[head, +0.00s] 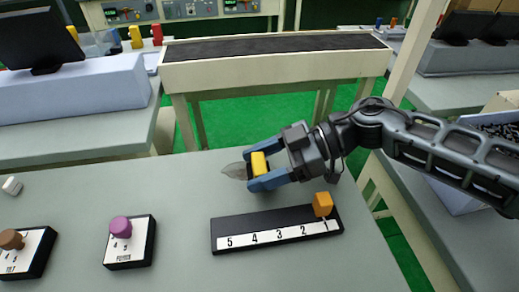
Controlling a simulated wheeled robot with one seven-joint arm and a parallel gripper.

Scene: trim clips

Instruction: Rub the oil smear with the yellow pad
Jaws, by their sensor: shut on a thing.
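My gripper (258,172) is shut on the yellow pad (259,162), which shows between its two blue fingers. It is low over the grey table (180,185), beyond the numbered black strip. The oil smear (234,170) is a greyish translucent patch on the table, and its left part sticks out just left of the fingers. The pad and fingers cover the rest of it. I cannot tell whether the pad touches the smear.
A black numbered strip (262,236) with an orange knob (322,204) lies in front of my gripper. A purple-knobbed box (128,245) and a brown-knobbed box (22,252) stand at the left. A small white block (12,186) is at the far left. The table's middle left is clear.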

